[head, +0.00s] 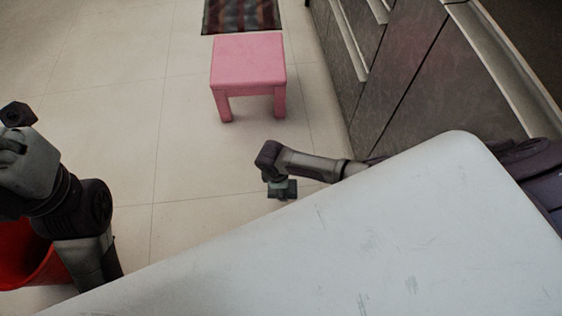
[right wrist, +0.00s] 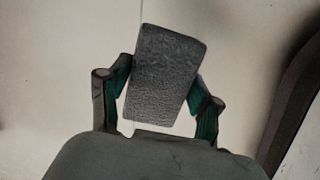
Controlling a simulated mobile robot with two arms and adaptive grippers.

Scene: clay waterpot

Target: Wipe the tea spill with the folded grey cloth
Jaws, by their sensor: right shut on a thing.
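The folded grey cloth (right wrist: 165,72) is a textured grey slab, slightly tilted, in the right wrist view. My right gripper (right wrist: 163,80) is shut on it, with one finger at each side edge. In the head view my right gripper (head: 281,188) is held out over the tiled floor, small and dark; I cannot make out the cloth there. My left arm is at the left edge of the head view, but its gripper fingers do not show. No tea spill is visible in either view.
A pink stool (head: 248,62) stands on the pale tiled floor beyond my right gripper. Dark grey cabinets (head: 400,75) line the right side. A red bucket (head: 25,258) is at lower left, partly behind my left arm. A striped mat (head: 241,15) lies at the back.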

